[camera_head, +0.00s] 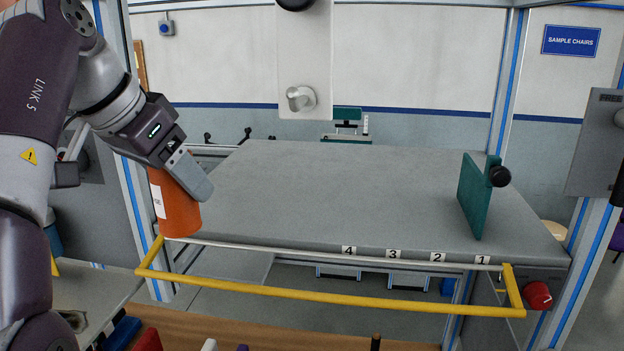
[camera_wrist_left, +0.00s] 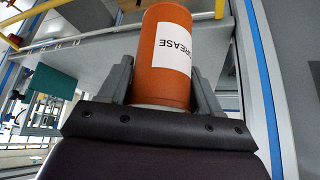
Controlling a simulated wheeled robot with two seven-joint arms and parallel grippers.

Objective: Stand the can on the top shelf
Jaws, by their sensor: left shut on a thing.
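The can (camera_head: 179,214) is orange with a white label and stands nearly upright, leaning slightly, at the left front corner of a grey shelf-like surface (camera_head: 330,195). I cannot tell if it touches that surface. My left gripper (camera_head: 186,178) is shut on the can's upper part and comes down from the upper left. In the left wrist view the can (camera_wrist_left: 165,60) sits between both fingers, its label reading "GREASE". My right gripper is not in view. I cannot tell which level is the top shelf.
A yellow rail (camera_head: 330,297) runs along the front, below the numbered edge. A teal panel (camera_head: 474,197) with a black knob stands at the right of the grey surface. A white panel with a metal knob (camera_head: 301,99) hangs above the back. The surface's middle is clear.

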